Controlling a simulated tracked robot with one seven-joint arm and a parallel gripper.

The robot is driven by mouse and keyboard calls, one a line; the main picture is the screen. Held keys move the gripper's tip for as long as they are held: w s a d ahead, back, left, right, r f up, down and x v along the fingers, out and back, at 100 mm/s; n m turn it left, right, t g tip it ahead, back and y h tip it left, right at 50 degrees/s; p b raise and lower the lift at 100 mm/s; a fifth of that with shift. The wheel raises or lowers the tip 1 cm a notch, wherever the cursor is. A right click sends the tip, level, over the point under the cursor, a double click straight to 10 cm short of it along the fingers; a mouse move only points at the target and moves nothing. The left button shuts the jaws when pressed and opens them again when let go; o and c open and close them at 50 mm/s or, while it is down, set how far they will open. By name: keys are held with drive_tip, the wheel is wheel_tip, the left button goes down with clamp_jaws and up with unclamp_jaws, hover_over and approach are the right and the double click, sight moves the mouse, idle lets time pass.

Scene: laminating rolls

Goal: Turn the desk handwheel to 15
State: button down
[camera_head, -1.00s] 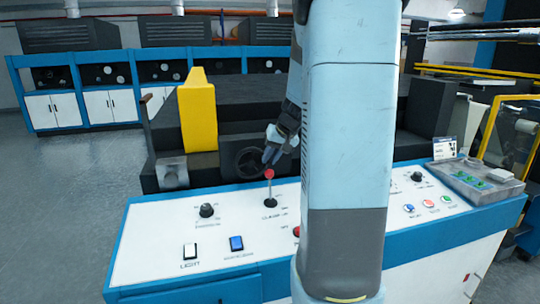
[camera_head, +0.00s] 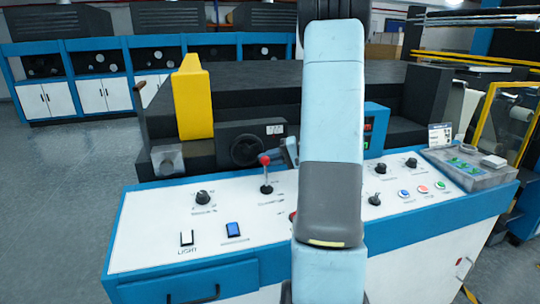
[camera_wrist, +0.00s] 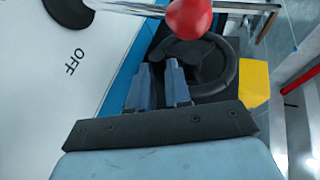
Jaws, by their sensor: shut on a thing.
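The desk handwheel (camera_head: 247,150) is a black wheel on a dark block behind the white control desk. It shows close up in the wrist view (camera_wrist: 222,70). My gripper (camera_head: 270,155) is at the wheel's right side in the head view, partly hidden by my arm. In the wrist view its two grey-blue fingers (camera_wrist: 158,68) reach the wheel's near rim and are shut on it with a gap between them. What lies exactly between the fingertips is hard to see. No scale or number for the wheel is readable.
A red-knobbed lever (camera_head: 265,160) stands on the desk (camera_head: 150,225) just in front of the wheel, close to my gripper. A yellow block (camera_head: 192,100) stands left of the wheel. A blue display box (camera_head: 376,128) is to the right. Knobs and buttons cover the desk.

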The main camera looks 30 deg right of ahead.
drive_tip(key=shift+a+f+m+t+y, duration=0.2)
drive_tip(key=shift+f+t+y, duration=0.1)
drive_tip(key=shift+f+y, duration=0.2)
drive_tip(key=shift+a+f+m+t+y, duration=0.1)
drive_tip(key=shift+f+m+t+y, duration=0.1)
drive_tip(key=shift+f+t+y, duration=0.3)
drive_tip(key=shift+r, duration=0.1)
drive_tip(key=c, duration=1.1)
unclamp_jaws()
drive_tip(key=shift+r, duration=0.1)
